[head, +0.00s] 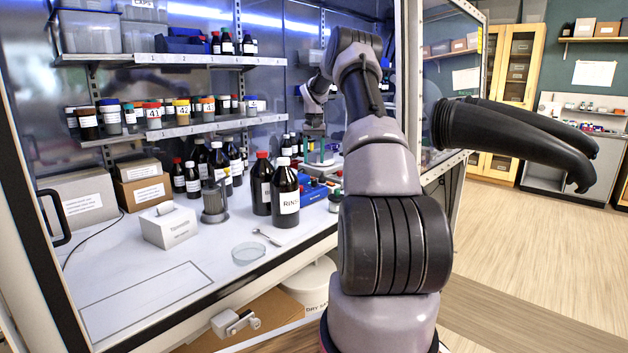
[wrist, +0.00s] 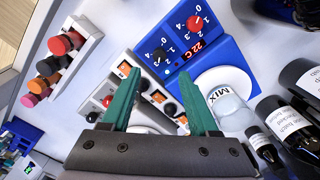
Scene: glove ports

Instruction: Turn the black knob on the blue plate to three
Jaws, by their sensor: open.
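In the wrist view, the blue plate (wrist: 172,42) is a blue unit with a slanted front, a small lit display and a round white top. The black knob (wrist: 160,57) sits on that front beside a printed number scale. Where its pointer stands is too small to read surely. A red knob (wrist: 195,23) with its own scale is on the same front. My gripper (wrist: 160,77) is open, its teal fingers apart, with nothing between them. In the picture the black knob lies just beyond the fingertips, apart from them. In the head view my gripper (head: 313,126) is small, inside the cabinet.
A white unit (wrist: 110,78) with several knobs and orange displays stands beside the blue plate. A rack with red and orange caps (wrist: 62,62) is at the left.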

